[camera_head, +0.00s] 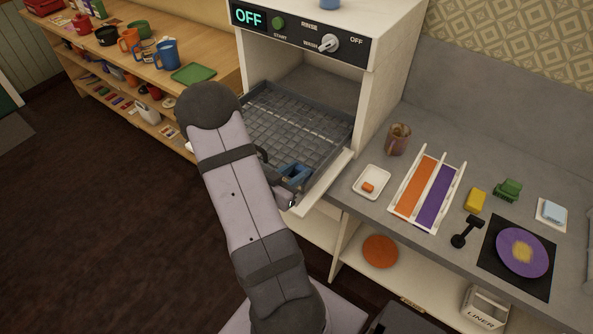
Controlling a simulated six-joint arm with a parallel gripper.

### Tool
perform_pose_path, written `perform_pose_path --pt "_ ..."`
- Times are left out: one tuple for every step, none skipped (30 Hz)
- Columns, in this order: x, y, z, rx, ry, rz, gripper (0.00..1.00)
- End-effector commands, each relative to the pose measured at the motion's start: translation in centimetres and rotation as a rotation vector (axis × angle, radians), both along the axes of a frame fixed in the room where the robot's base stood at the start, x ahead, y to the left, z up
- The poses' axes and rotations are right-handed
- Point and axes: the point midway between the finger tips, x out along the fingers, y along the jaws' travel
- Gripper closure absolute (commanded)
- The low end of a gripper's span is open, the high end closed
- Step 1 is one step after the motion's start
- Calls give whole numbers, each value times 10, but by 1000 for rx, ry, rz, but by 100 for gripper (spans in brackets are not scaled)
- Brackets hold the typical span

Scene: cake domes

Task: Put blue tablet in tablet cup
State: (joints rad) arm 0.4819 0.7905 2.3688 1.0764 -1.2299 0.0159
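A small blue square cup (295,173) with a dark hollow, which looks like the tablet cup, sits at the front right corner of the dishwasher rack. My gripper (284,184) is low at the rack's front edge, close beside this cup. My arm hides most of it, so I cannot tell whether its fingers are open or hold anything. I cannot make out a blue tablet. A white dish (360,192) on the counter holds an orange tablet (368,187).
The dishwasher (376,62) is open, its display reading OFF, with an apparently empty grey rack (300,128) and lowered door (325,182). The counter holds a brownish cup (397,139), an orange-and-purple striped rack (459,172), a yellow block (475,200) and a purple plate (541,262). Shelves with mugs stand left.

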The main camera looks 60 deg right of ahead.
Motion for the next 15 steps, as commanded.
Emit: perform_pose_path --pt "0 0 0 0 0 0 63" --pt "0 0 0 0 0 0 56" --pt "0 0 0 0 0 0 51" --pt "0 0 0 0 0 0 51" --pt "0 0 0 0 0 0 51" --pt "0 0 0 0 0 0 51" --pt "0 0 0 0 0 0 51" --pt "0 0 0 0 0 0 51" --pt "0 0 0 0 0 0 51" --pt "0 0 0 0 0 0 51" --pt "0 1 0 1 0 0 51" --pt "0 2 0 1 1 0 51" --pt "0 4 0 1 2 2 51" --pt "1 7 0 1 1 3 51" --pt "1 11 0 1 1 5 51"
